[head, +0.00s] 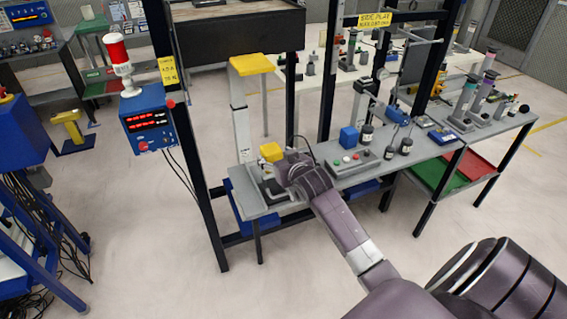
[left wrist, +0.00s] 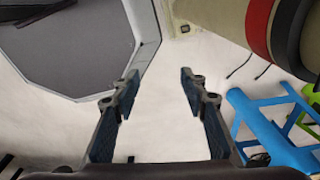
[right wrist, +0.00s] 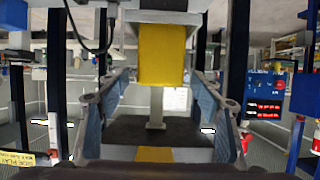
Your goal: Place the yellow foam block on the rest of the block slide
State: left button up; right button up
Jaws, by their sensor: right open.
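The yellow foam block (head: 271,152) is at the left end of the grey bench, just beyond my right gripper (head: 287,168). In the right wrist view the yellow block (right wrist: 161,58) shows between the two open fingers (right wrist: 158,88), with visible gaps on both sides. A pale grey part (right wrist: 160,17) lies against the block's upper picture edge. A grey and black fixture (head: 254,170), perhaps the block slide, is partly hidden by my right gripper. My left gripper (left wrist: 157,88) is open and empty over the floor, outside the head view.
A pale post with a yellow top (head: 252,65) stands behind the bench. A blue display box (head: 147,118) with a red lamp and a dark frame upright (head: 188,150) are at left. A button box (head: 350,161) and several small fixtures crowd the bench to the right.

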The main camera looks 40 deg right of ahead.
jog(key=v, duration=0.7)
jog(key=shift+s+b, duration=0.3)
jog(key=shift+b, duration=0.15)
jog(key=shift+a, duration=0.15)
jog(key=s+a+f+g, duration=0.2)
jog(key=s+f+g, duration=0.1)
jog(key=f, duration=1.6)
jog(key=s+a+f+n+g+y, duration=0.1)
jog(key=s+a+f+g, duration=0.15)
jog(key=s+f, duration=0.65)
jog(key=s+a+f+n+g+y, duration=0.1)
jog(key=s+a+f, duration=0.25)
jog(key=f, duration=0.85)
jog(key=s+a+f+n+g, duration=0.1)
jog(key=s+a+f, duration=0.2)
jog(key=s+f, duration=0.3)
jog(key=s+a+f+n+g, duration=0.1)
jog(key=s+f, duration=0.4)
jog(key=s, duration=1.2)
jog(key=s+a+f+n+g+y, duration=0.1)
jog(key=s+a+f+g, duration=0.2)
jog(key=s+f, duration=0.3)
jog(key=s+a, duration=0.1)
jog(key=s, duration=0.4)
jog(key=shift+s+a+f, duration=0.35)
jog(key=shift+a+f, duration=0.05)
